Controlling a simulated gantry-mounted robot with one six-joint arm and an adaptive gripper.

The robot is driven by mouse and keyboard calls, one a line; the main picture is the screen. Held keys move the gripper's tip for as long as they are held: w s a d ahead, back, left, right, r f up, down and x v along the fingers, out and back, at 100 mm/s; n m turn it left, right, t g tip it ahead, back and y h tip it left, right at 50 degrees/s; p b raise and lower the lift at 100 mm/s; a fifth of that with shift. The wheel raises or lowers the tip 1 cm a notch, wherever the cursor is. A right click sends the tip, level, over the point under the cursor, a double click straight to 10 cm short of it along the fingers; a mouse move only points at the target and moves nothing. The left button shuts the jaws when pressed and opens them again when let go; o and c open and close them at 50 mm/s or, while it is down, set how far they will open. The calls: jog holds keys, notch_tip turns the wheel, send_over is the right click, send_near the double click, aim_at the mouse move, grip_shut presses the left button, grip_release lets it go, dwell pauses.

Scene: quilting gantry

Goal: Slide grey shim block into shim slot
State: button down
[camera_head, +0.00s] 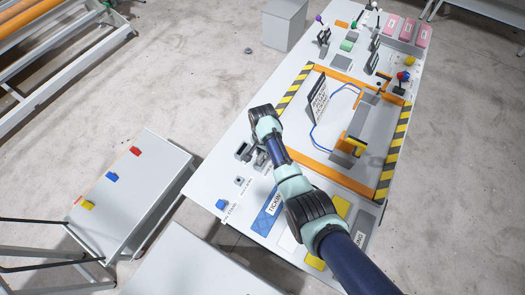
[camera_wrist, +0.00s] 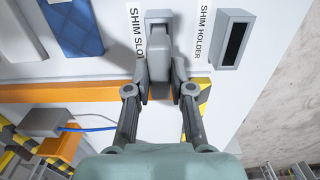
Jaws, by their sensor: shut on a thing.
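In the wrist view my gripper (camera_wrist: 161,68) is shut on the grey shim block (camera_wrist: 160,86), with one finger on each side of it. The block is over the white table, beside the "SHIM SLOT" label. A grey fixture (camera_wrist: 158,15), apparently the shim slot, shows just beyond the fingertips, mostly hidden by the block and fingers. I cannot tell whether the block has entered it. The shim holder (camera_wrist: 235,40) to the right is a grey box with a dark, empty-looking opening. In the head view my wrist hides much of this area.
The white table (camera_head: 231,157) carries an orange frame (camera_head: 335,173) with striped edges, to the right of my arm. A blue patterned pad (camera_head: 267,213) labelled "TICKING" lies near the front. A blue knob (camera_head: 222,204) is at the left corner. A grey cart (camera_head: 125,195) stands left.

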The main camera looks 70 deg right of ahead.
jog(key=shift+f+b, duration=0.8)
jog(key=shift+f, duration=0.3)
jog(key=c, duration=0.9)
grip_release()
jog(key=shift+c, duration=0.2)
notch_tip(320, 180, up, 12)
